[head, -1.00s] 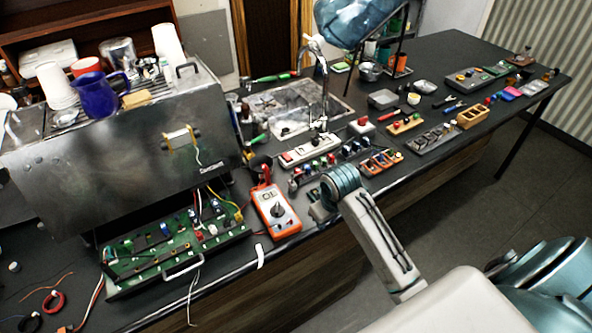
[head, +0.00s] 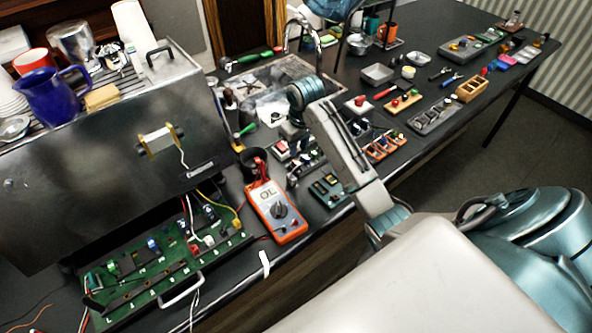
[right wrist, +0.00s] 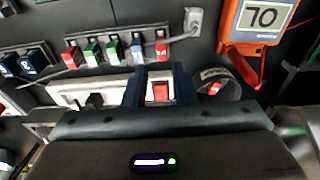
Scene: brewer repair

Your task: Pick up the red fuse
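In the right wrist view a dark rack holds a row of small coloured blocks, with a red one (right wrist: 162,48) at the right end and another red one (right wrist: 71,55) at the left end, green and blue between. I cannot tell which is the named fuse. A red switch (right wrist: 159,91) shows between the fingers. In the head view my right arm hides part of the rack. My left gripper is not in view.
An orange multimeter (head: 275,210) stands at the bench's front edge, with a dark cup (head: 254,164) behind it. A steel brewer (head: 100,160) and green circuit board (head: 150,268) are at left. Orange holders (head: 381,147) and trays crowd the right.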

